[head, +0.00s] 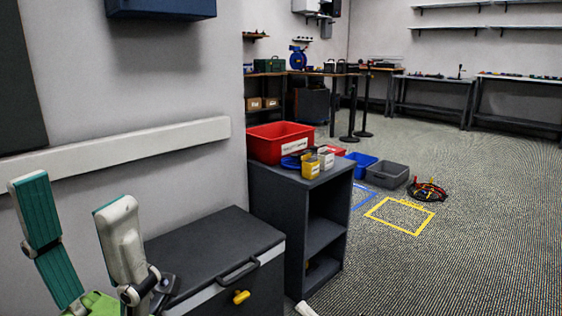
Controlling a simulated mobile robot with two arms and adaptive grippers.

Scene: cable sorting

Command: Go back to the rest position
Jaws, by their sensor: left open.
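My left gripper (82,232) is at the lower left of the head view. Its two fingers, with white backs and teal pads, stand upright and wide apart. Nothing is between them. It is in front of the grey wall, to the left of the dark chest with a handle. A small pale piece shows at the bottom edge near the middle, too little of it to tell what it is. My right gripper does not show.
A dark chest (205,250) with a yellow latch and a dark shelf unit (266,197) stand close by. Blue (361,161) and grey (388,175) bins and a cable pile (427,191) lie on the floor. Carpet at right is clear.

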